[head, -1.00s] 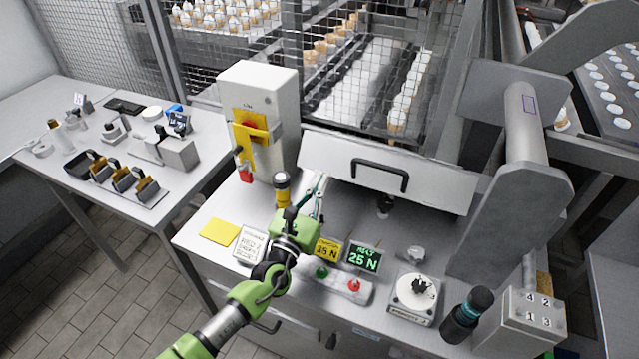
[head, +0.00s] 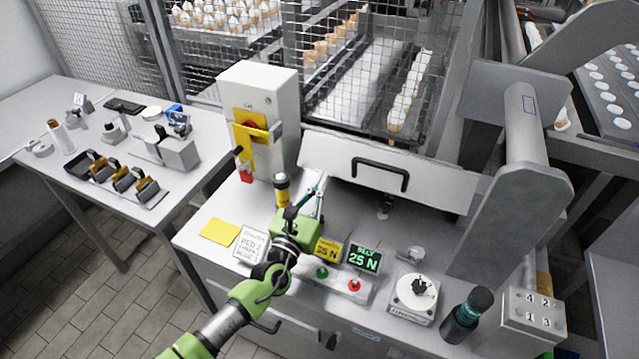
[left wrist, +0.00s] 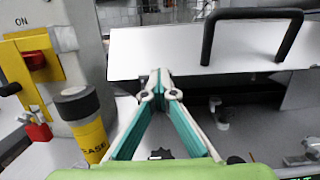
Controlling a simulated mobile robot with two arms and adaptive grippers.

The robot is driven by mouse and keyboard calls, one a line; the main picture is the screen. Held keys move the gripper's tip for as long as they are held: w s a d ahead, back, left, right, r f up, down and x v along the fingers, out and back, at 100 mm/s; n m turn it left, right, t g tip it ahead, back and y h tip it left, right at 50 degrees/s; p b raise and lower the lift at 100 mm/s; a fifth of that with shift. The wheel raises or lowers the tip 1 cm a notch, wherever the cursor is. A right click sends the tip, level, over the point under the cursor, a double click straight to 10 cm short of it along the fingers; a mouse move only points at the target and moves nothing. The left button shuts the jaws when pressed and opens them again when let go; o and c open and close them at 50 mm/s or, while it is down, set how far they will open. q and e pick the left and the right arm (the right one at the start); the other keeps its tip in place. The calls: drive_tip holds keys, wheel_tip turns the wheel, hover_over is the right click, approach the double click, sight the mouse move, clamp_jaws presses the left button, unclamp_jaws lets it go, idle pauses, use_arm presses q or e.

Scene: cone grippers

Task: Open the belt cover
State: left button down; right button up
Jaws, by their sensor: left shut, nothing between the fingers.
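The belt cover (head: 388,178) is a wide white panel below the mesh guard, with a black bar handle (head: 380,173) across its front. It fills the upper right of the left wrist view (left wrist: 150,45), where its handle (left wrist: 250,25) also shows. My left gripper (head: 321,178) is left of the handle and in front of the panel. In the left wrist view its fingertips (left wrist: 160,78) meet, with nothing between them, and appear just in front of the panel's lower left part. No grip on the handle shows. My right gripper is not in view.
A grey switch box (head: 257,90) with a yellow plate and red padlock stands left of the cover. A yellow-black cylinder (head: 282,190) is close beside my left gripper. Displays (head: 363,258), buttons, a dial unit (head: 412,298) and a dark bottle (head: 468,315) occupy the bench front.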

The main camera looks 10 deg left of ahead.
sight(326, 153)
use_arm(q)
drive_tip(key=w+r+p, duration=0.1)
drive_tip(key=r, duration=0.1)
drive_tip(key=r+p, duration=0.1)
drive_tip(key=r, duration=0.1)
drive_tip(key=w+d+r+p, duration=0.1)
drive_tip(key=r, duration=0.2)
drive_tip(key=shift+w+p, duration=0.35)
drive_tip(key=shift+p, duration=0.05)
drive_tip(key=w+r+p, duration=0.1)
drive_tip(key=r, duration=0.1)
drive_tip(key=w+d+r+p, duration=0.1)
drive_tip(key=w+r, duration=0.1)
drive_tip(key=w+r+p, duration=0.1)
drive_tip(key=w+r, duration=0.1)
drive_tip(key=r, duration=0.1)
drive_tip(key=shift+w+d+r, duration=0.1)
drive_tip(key=shift+w+d, duration=0.15)
drive_tip(key=shift+d, duration=0.15)
drive_tip(key=w+d+r+b, duration=0.1)
drive_tip(key=w+d+r, duration=0.2)
drive_tip(key=w+r, duration=0.3)
drive_tip(key=w, duration=0.4)
drive_tip(key=shift+b, duration=0.4)
drive_tip(key=shift+w+d+f, duration=0.1)
drive_tip(key=shift+f, duration=0.1)
drive_tip(key=shift+r, duration=0.1)
